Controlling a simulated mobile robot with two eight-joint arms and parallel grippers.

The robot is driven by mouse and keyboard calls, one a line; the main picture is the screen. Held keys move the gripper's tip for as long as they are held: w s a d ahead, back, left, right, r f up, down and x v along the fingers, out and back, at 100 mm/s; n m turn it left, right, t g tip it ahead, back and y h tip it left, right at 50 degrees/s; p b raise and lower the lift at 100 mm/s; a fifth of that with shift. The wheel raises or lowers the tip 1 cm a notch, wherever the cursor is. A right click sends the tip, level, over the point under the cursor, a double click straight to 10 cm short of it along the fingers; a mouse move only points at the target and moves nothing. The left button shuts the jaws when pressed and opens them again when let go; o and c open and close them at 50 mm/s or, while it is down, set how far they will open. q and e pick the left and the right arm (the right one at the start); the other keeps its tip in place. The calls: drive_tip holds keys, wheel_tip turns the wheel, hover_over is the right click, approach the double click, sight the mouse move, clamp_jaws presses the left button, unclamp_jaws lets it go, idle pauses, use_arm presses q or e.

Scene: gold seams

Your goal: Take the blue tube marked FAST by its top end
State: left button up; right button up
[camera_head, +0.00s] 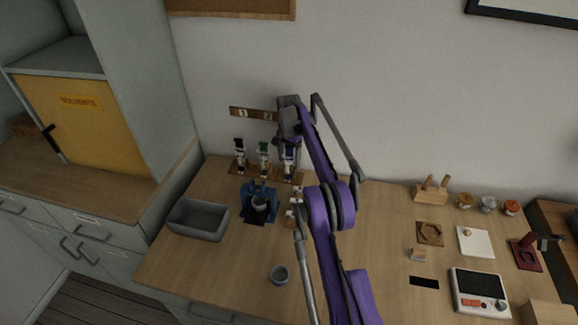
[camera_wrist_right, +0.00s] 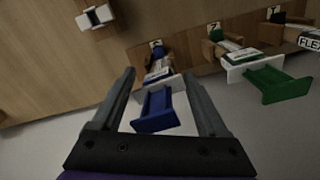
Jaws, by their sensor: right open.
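The blue tube (camera_head: 289,167) stands in the rightmost place of a wooden rack at the back of the table. In the right wrist view its blue top end (camera_wrist_right: 157,108) lies between the two fingers, with space on both sides. Its label is too small to read. My right gripper (camera_head: 288,149) is open and reaches down over this tube from above; it also shows in the wrist view (camera_wrist_right: 159,84). My left gripper is not in view.
A green tube (camera_head: 264,153) and a black-topped tube (camera_head: 240,156) stand to the left in the rack. A balance (camera_head: 480,292) stands at right.

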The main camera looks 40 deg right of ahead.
drive_tip(key=shift+w+d+f, duration=0.15)
drive_tip(key=shift+d+f, duration=0.05)
drive_tip(key=shift+d, duration=0.05)
drive_tip(key=shift+a+r, duration=0.1)
drive_tip(key=shift+r, duration=0.05)
drive_tip(key=shift+a+r, duration=0.1)
drive_tip(key=shift+c, duration=1.2)
drive_tip(key=c, duration=0.8)
